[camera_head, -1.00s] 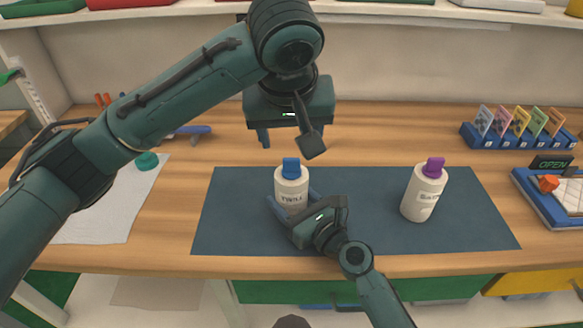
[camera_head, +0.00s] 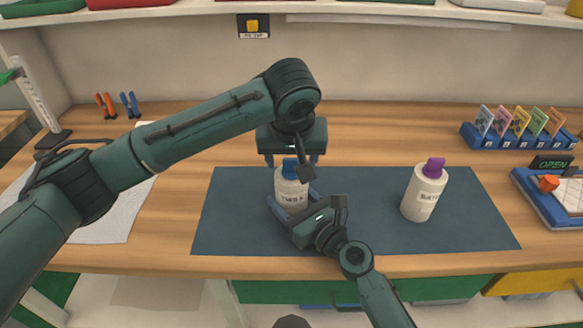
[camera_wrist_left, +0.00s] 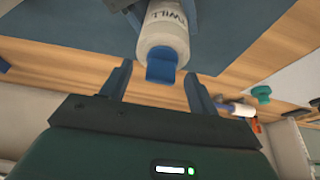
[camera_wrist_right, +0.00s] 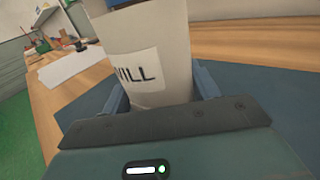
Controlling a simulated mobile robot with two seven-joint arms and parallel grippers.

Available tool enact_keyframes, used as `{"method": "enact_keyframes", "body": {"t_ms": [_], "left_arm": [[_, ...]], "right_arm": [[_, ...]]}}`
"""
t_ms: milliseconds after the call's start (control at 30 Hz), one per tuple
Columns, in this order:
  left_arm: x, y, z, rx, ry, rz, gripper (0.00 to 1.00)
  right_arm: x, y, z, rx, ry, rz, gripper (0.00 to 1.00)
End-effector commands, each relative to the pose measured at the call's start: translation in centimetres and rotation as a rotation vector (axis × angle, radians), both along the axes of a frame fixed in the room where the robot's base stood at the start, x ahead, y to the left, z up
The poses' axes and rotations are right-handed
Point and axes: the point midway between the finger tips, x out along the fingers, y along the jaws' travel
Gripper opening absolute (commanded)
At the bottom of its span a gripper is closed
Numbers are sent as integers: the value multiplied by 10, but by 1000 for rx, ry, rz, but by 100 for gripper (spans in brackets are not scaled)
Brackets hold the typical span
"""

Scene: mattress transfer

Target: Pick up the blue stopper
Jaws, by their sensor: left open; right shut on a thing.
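The blue stopper (camera_head: 289,169) sits in the top of a white bottle labelled TWILL (camera_head: 292,193), which stands on the dark blue mat (camera_head: 240,215). My right gripper (camera_head: 291,207) is shut on the body of this bottle; the right wrist view shows the bottle (camera_wrist_right: 150,60) between its fingers. My left gripper (camera_head: 291,161) is open above and around the stopper's level. In the left wrist view, the stopper (camera_wrist_left: 161,71) lies ahead of the left fingers (camera_wrist_left: 155,88), between their lines and apart from them.
A second white bottle (camera_head: 421,197) with a purple stopper (camera_head: 433,167) stands on the mat's right side. A card rack (camera_head: 515,137) and a blue tray (camera_head: 545,200) are at the right. Orange and blue tools (camera_head: 117,104) stand at the back left.

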Motion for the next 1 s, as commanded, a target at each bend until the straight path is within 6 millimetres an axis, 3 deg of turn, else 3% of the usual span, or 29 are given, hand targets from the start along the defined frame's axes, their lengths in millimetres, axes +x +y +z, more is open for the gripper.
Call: {"method": "enact_keyframes", "body": {"t_ms": [300,867,1000], "left_arm": [[2,0,-5,-1,0,0,60],[2,0,-5,-1,0,0,14],[2,0,-5,-1,-1,0,13]], "right_arm": [[0,0,2,2,-2,0,28],[0,0,2,2,-2,0,28],[0,0,2,2,-2,0,28]]}}
